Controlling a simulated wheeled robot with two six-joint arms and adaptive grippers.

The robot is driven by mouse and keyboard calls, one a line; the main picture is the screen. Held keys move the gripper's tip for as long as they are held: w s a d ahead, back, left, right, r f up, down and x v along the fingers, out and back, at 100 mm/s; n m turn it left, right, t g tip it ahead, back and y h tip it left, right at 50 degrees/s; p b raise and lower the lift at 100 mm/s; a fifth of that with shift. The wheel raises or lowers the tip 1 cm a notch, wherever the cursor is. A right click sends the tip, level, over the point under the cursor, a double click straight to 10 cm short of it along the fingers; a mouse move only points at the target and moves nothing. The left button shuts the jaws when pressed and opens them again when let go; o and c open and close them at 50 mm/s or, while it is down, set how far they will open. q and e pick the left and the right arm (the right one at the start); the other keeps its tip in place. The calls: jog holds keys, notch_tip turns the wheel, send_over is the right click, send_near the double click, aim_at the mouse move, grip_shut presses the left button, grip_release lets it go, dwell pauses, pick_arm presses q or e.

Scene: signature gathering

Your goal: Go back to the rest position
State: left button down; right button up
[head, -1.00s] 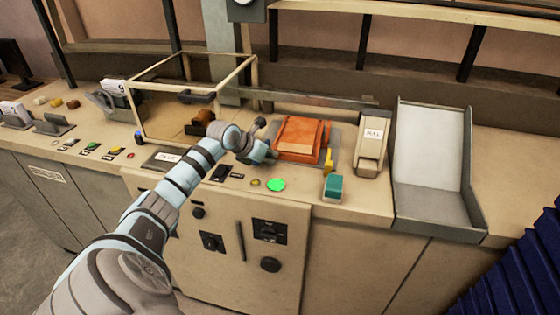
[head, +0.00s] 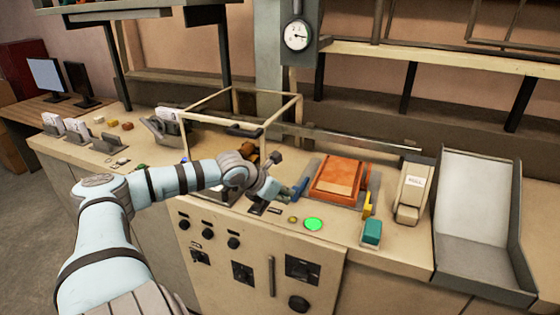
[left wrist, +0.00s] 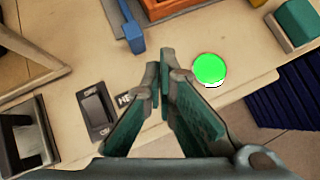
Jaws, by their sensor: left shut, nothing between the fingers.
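My left gripper (head: 294,190) is over the front part of the counter, between the wire-framed case and the orange press. In the left wrist view its fingers (left wrist: 160,72) are together at the tips with nothing between them. A lit green button (head: 313,224) is to the right of the fingers; it also shows in the left wrist view (left wrist: 209,68). A black rocker switch (left wrist: 97,108) lies to the left of the fingers in the wrist view. My right gripper does not show in any view.
The orange press (head: 340,177) stands behind the green button. A teal block (head: 372,232), a stapler-like device (head: 412,192) and a grey tray (head: 480,222) are to the right. The framed case (head: 233,92) is at the left, with a gauge (head: 298,36) above. Card holders (head: 78,131) stand far left.

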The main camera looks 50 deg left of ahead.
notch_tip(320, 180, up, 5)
jog(key=p, duration=0.3)
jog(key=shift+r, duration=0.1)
